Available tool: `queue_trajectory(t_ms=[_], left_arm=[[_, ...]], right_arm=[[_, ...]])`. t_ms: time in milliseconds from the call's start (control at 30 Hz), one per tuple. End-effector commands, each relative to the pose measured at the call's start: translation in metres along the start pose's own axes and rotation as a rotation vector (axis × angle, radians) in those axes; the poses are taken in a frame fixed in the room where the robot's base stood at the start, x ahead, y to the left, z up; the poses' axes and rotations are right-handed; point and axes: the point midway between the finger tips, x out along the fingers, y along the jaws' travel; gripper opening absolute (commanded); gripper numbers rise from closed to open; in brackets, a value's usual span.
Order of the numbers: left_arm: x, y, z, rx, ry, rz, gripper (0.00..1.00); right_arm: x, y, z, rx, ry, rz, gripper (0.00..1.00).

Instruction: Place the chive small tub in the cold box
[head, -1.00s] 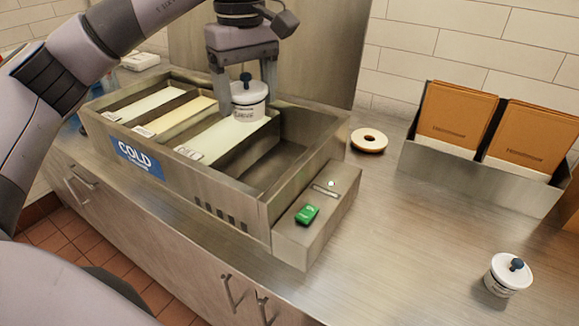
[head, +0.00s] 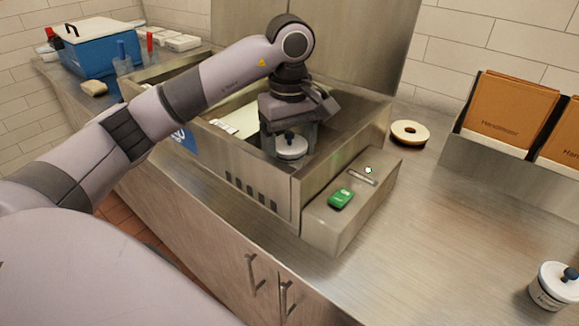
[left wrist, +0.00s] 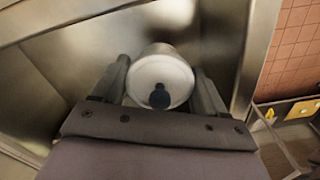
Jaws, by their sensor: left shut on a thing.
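The chive small tub (head: 291,147) is white with a dark knob on its lid. My left gripper (head: 290,140) is shut on it and holds it down inside the right-hand compartment of the cold box (head: 262,182). In the left wrist view the tub (left wrist: 160,78) sits between the two fingers (left wrist: 160,85), with bare metal walls around it. I cannot tell whether the tub touches the compartment floor. The arm hides part of the box and its blue label. My right gripper is not in view.
A green switch (head: 341,199) sits on the box's side ledge. Another white tub (head: 554,287) stands at the lower right. A brown-packet holder (head: 500,130) is at the right, a blue cooler (head: 100,48) at the back left. The right counter is mostly clear.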

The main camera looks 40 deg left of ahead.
Motion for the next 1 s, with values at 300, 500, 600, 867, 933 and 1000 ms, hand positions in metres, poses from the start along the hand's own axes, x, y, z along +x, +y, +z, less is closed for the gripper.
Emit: queue_trajectory(t_ms=[300,500,600,867,933,1000], left_arm=[[0.029,0.000,0.000,0.001,-0.001,-0.001,0.35],[0.043,0.000,0.000,0.001,0.001,0.004,0.35],[0.043,0.000,0.000,0.001,0.002,0.004,0.35],[0.046,0.000,0.000,0.001,0.001,0.002,0.83],[0.046,0.000,0.000,0.001,0.001,0.002,0.83],[0.046,0.000,0.000,0.001,0.001,0.002,0.83]], right_arm=[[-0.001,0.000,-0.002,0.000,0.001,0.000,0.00],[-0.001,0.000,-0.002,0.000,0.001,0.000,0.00],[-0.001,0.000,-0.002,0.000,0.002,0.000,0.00],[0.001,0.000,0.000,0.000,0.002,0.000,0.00],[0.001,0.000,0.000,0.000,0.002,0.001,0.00],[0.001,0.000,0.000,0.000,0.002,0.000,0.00]])
